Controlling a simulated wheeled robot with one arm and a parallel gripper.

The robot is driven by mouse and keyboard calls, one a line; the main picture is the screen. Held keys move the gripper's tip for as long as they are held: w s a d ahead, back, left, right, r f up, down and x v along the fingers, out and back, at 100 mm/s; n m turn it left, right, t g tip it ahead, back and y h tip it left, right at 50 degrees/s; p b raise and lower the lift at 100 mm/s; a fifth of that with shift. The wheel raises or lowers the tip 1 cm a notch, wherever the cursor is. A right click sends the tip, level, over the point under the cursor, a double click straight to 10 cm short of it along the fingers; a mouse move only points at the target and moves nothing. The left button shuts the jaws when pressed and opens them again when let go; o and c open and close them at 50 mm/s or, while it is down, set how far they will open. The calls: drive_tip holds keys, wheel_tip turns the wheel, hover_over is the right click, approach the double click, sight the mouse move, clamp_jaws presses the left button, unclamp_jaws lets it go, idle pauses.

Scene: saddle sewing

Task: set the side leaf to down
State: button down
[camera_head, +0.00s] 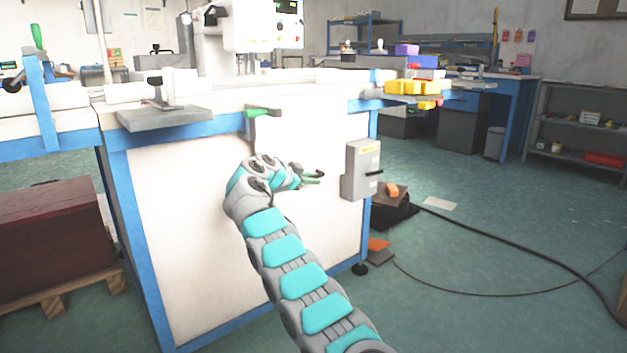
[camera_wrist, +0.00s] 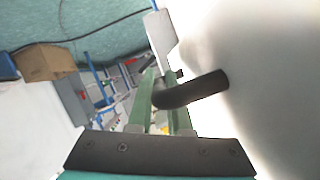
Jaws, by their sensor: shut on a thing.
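My gripper (camera_head: 313,178) is in front of the white front panel (camera_head: 180,220) of the blue-framed sewing table. In the head view the handle is too small to make out clearly. A flat grey leaf (camera_head: 165,119) sticks out about level at the table's front edge. I cannot tell for certain whether it is the side leaf. A green-handled lever (camera_head: 263,112) is at the table edge above my gripper.
A grey switch box (camera_head: 361,170) is mounted just right of my gripper. Yellow bins (camera_head: 410,87) stand at the table's right end. A dark red crate (camera_head: 50,235) sits on a pallet at the left.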

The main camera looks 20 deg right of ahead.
drive_tip(key=shift+w+a+r, duration=0.1)
drive_tip(key=shift+w+r, duration=0.05)
drive_tip(key=shift+w, duration=0.05)
idle(0.3)
drive_tip(key=c, duration=0.8)
unclamp_jaws()
drive_tip(key=shift+c, duration=0.2)
drive_tip(key=v, duration=0.7)
drive_tip(key=shift+s+a+b, duration=0.25)
drive_tip(key=shift+a+b, duration=0.1)
